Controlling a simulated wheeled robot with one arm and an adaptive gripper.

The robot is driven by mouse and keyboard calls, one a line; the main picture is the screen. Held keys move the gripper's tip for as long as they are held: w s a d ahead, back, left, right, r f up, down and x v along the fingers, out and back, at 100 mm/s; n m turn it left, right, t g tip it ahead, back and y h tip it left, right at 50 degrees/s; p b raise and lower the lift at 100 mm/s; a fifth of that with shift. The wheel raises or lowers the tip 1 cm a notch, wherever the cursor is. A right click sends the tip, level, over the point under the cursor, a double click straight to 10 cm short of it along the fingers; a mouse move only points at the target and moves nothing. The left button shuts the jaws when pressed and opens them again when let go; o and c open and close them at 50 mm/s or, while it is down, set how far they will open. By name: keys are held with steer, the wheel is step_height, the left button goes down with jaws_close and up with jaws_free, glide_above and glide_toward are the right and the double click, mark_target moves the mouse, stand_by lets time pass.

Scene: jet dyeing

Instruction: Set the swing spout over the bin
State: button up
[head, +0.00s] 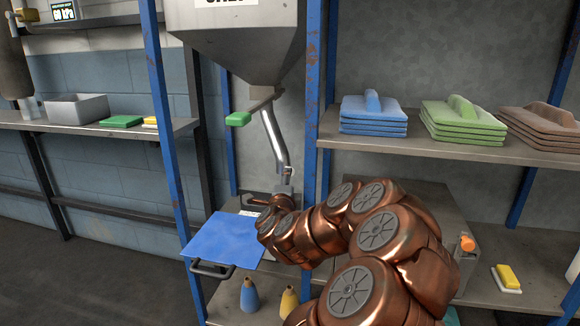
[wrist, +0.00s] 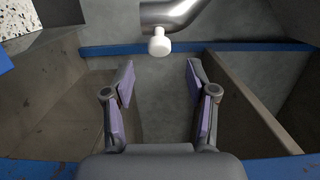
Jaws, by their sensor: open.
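The swing spout (head: 271,138) is a bent steel pipe hanging below a grey hopper (head: 240,45) in the head view. Its lower end (wrist: 175,15) shows at the top of the wrist view, with a white knob (wrist: 159,45) on it. My gripper (wrist: 160,78) is open with purple pads. The knob appears just beyond the fingertips, between them in the picture, and nothing is held. In the head view my gripper (head: 284,190) is near the spout's lower end, partly hidden by my copper arm.
A flat blue panel (head: 222,240) with a dark handle lies left of my arm. A green-handled lever (head: 238,119) sticks out under the hopper. Blue posts (head: 163,110) flank the bay. Shelves at right hold stacked blue (head: 373,115), green and brown pads.

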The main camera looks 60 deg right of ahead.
steer(key=shift+x, duration=3.8)
jaws_close()
